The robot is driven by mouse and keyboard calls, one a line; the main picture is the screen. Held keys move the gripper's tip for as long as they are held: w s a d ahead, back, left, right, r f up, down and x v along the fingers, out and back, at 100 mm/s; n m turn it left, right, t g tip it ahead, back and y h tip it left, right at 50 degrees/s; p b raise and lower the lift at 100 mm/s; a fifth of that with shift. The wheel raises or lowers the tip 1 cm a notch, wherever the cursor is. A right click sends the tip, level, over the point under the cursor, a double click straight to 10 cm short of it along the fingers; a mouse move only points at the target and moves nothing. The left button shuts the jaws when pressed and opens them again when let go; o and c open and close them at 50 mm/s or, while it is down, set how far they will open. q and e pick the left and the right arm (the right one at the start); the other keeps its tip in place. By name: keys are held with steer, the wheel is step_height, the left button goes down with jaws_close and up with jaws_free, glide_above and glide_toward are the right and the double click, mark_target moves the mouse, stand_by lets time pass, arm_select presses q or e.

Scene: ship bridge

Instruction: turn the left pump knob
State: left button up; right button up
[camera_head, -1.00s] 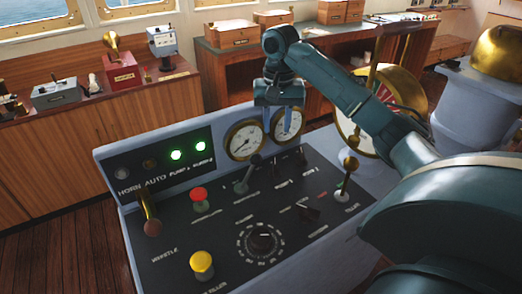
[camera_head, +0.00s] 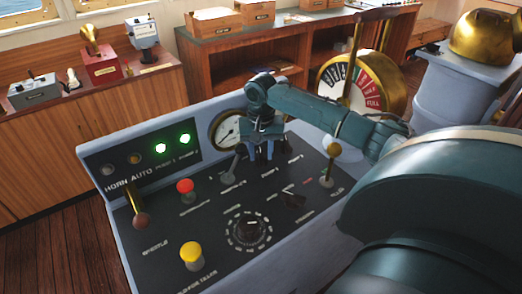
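The black control panel (camera_head: 160,222) is on a grey console, with two small pump labels on its upper right part. The left pump knob is hidden or too dark to make out by my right gripper. My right gripper (camera_head: 261,155) points down over the panel's upper part, at the pump knobs. Its two fingers look apart, with nothing clearly seen between them; I cannot tell whether they touch a knob. Two green pump lamps (camera_head: 161,148) and (camera_head: 185,139) are lit on the upright panel. My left gripper is not in view.
A dark lever (camera_head: 238,160) stands just left of my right gripper. A brass-topped lever (camera_head: 331,162) stands to its right. A red button (camera_head: 185,186), yellow button (camera_head: 191,254) and round dial (camera_head: 249,229) are nearer. A gauge (camera_head: 228,130) is behind.

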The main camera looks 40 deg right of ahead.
jaws_close()
stand_by(0.3)
steer(key=shift+n, duration=0.3)
steer(key=n, duration=0.5)
steer(key=shift+s+d, duration=0.1)
steer(key=shift+d, duration=0.05)
steer(key=n, duration=0.6)
steer(key=shift+d, duration=0.15)
steer(key=shift+n, duration=0.3)
stand_by(0.3)
jaws_free()
